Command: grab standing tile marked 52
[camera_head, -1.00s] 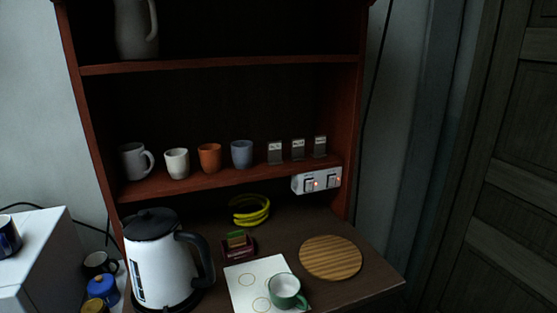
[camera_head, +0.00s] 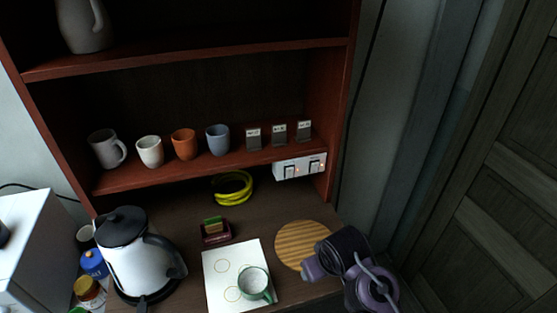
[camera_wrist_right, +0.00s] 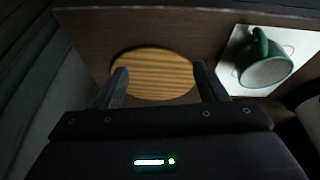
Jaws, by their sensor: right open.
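Three small grey standing tiles with pale labels stand in a row at the right end of the middle shelf: the left tile (camera_head: 253,139), the middle tile (camera_head: 279,134) and the right tile (camera_head: 304,131). Their markings are too small to read, so I cannot tell which is 52. My right arm is in the lower right of the head view, below the shelf and apart from the tiles. In the right wrist view my right gripper (camera_wrist_right: 160,80) is open and empty, with its fingers toward the round wooden board (camera_wrist_right: 155,75). My left gripper is not in view.
Cups, including a blue one (camera_head: 218,140), stand left of the tiles. A switch box (camera_head: 299,166) hangs under the shelf.

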